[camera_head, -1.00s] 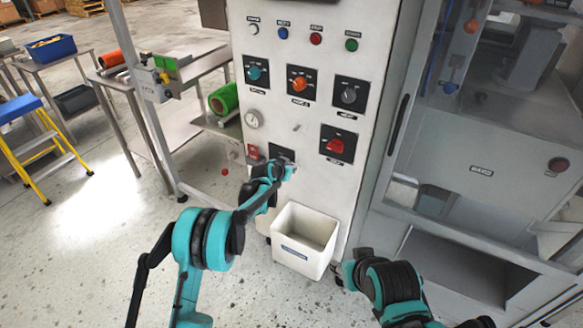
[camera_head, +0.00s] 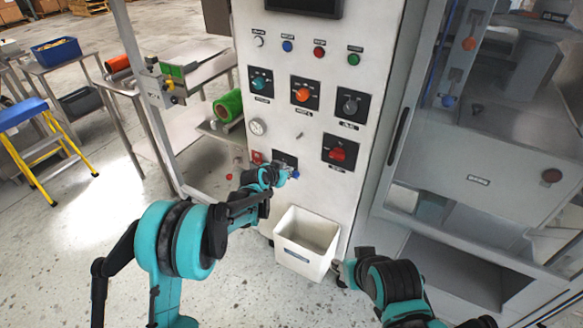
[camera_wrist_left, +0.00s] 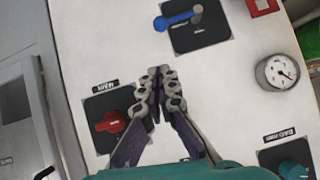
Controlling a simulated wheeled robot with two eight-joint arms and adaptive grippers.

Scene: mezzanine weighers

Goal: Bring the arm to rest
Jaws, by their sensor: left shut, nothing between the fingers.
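My left arm reaches from the lower left toward the white control panel (camera_head: 300,118). My left gripper (camera_head: 287,172) is in front of the panel's lower part, close to a black switch plate (camera_head: 283,156) that it partly hides. In the left wrist view the fingers (camera_wrist_left: 158,76) are together and empty. They point at bare panel between the red knob (camera_wrist_left: 112,122) and the blue-ended lever (camera_wrist_left: 180,20), apparently clear of both.
A white bin (camera_head: 305,243) stands below the panel. The red knob also shows in the head view (camera_head: 338,152). A round gauge (camera_head: 257,127) is left of it. A machine cabinet (camera_head: 480,150) stands at right; tables and a yellow step stool (camera_head: 40,150) at left. Floor at left is open.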

